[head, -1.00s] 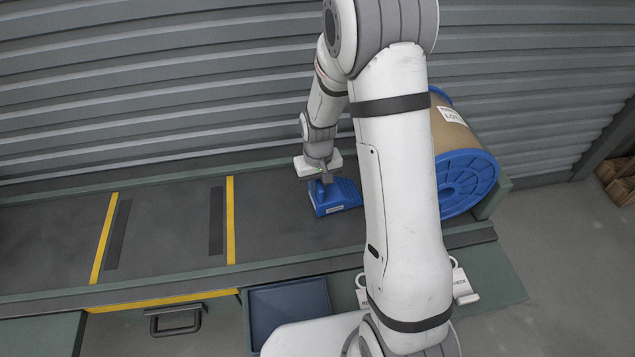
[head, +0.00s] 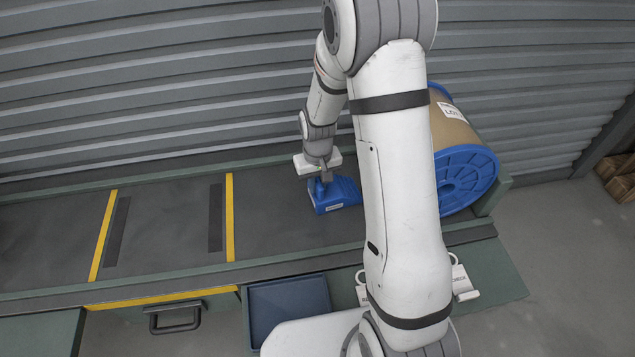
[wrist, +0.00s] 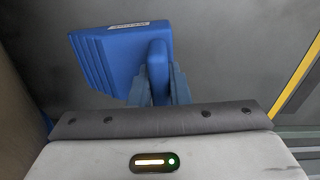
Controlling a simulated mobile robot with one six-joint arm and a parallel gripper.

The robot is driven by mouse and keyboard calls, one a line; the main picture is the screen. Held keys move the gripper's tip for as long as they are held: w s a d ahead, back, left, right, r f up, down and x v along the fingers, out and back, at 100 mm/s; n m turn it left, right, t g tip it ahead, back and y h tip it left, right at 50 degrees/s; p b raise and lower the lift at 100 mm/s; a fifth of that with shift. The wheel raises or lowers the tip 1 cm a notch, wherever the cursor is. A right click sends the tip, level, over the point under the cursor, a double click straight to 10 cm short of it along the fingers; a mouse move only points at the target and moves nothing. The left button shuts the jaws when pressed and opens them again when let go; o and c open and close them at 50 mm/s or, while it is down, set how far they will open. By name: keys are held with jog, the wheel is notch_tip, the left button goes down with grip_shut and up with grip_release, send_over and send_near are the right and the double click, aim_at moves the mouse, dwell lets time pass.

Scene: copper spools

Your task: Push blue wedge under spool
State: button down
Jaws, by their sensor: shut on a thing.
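The blue wedge (head: 335,196) sits on the dark bench top, left of the spool. Its ribbed sloped part (wrist: 108,65) shows in the wrist view. My gripper (head: 322,181) is shut on the wedge's upright grip, with a finger on each side of it (wrist: 158,88). The copper-coloured spool (head: 452,130) with blue flanges lies on its side at the bench's right end. My arm hides part of the spool and the space between it and the wedge, so I cannot tell whether they touch.
A green rail (head: 200,281) runs along the bench front. A raised green end stop (head: 497,192) stands right of the spool. Yellow lines (head: 230,218) and dark strips mark the clear left bench. A blue-grey tray (head: 288,307) sits in front. A ribbed wall (head: 150,80) stands behind.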

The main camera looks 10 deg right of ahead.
jog(key=c, duration=1.3)
grip_release()
notch_tip(320, 180, up, 8)
jog(key=shift+r+p, duration=0.2)
jog(key=shift+p, duration=0.85)
jog(key=s+d+r+t+p, duration=0.1)
jog(key=s+r+p, duration=0.4)
jog(key=r, duration=0.6)
jog(key=s+d+r+m+p, duration=0.1)
jog(key=s+r+p, duration=0.5)
jog(key=r, duration=0.5)
jog(key=s+d+r+t+p, duration=0.1)
jog(key=s+d+r+p, duration=0.1)
jog(key=s+r+p, duration=0.3)
jog(key=shift+s+r+m+t, duration=0.1)
jog(key=shift+s+r, duration=0.6)
jog(key=shift+r, duration=0.3)
jog(key=shift+s+r+m+t, duration=0.1)
jog(key=shift+s+r, duration=0.65)
jog(key=shift+r, duration=0.3)
jog(key=shift+s+r+m+t, duration=0.1)
jog(key=shift+s+r, duration=0.6)
jog(key=shift+r, duration=0.3)
jog(key=shift+c, duration=0.4)
grip_shut()
